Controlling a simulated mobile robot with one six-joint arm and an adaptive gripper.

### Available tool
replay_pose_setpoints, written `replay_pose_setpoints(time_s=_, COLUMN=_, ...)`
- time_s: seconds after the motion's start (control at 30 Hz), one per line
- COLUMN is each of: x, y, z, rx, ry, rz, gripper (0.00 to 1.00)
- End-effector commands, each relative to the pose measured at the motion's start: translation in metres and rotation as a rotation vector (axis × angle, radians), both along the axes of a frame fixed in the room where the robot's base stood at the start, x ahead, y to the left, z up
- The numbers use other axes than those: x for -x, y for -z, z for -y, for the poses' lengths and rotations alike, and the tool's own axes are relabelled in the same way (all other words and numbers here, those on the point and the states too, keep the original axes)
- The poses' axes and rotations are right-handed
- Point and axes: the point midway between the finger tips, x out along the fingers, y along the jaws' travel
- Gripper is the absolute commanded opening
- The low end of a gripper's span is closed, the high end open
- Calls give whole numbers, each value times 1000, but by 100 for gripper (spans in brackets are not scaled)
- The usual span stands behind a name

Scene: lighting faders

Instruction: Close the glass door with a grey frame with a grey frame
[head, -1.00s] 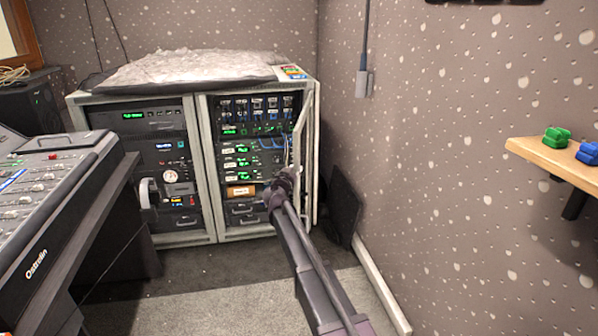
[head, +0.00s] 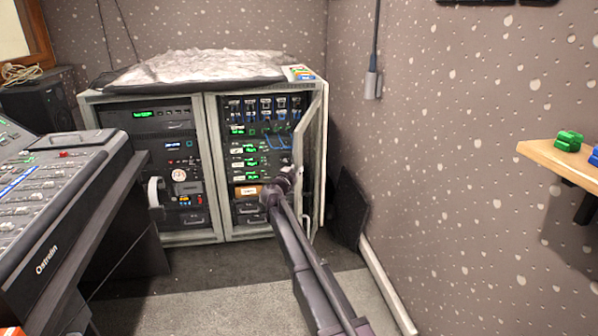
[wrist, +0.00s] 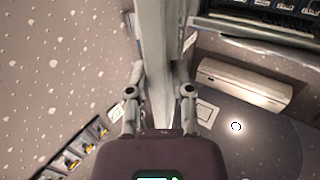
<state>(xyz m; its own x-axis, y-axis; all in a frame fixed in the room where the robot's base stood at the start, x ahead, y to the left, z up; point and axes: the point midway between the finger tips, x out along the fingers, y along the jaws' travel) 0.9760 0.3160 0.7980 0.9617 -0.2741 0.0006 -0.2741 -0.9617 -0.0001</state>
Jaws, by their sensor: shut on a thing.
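The glass door with a grey frame (head: 309,130) is hinged on the right side of the right-hand rack cabinet. It stands open, swung out toward me and seen nearly edge-on in the head view. My gripper (head: 288,174) is at the free edge of the door, around the middle of its height or a little lower. In the wrist view, the grey door frame (wrist: 159,60) runs upright between the two fingers of my gripper (wrist: 160,78), which are shut on it. The fingertips are partly hidden by my arm in the head view.
The rack cabinet (head: 212,160) holds lit devices, with a crumpled cover (head: 190,68) on top. A mixing console (head: 50,190) stands at left. A dark panel (head: 349,208) leans by the right wall. A wooden shelf (head: 550,155) juts out at right. The carpet in front is clear.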

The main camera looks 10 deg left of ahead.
Motion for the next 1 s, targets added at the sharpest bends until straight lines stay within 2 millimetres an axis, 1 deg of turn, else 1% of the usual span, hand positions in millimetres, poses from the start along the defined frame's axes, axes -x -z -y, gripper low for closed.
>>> replay_pose_setpoints(time_s=0.8, x=-9, y=0, z=-46, rx=-1, ry=80, rz=0, gripper=0)
replay_pose_setpoints(time_s=1.0, x=-9, y=0, z=-55, rx=-1, ry=97, rz=0, gripper=0)
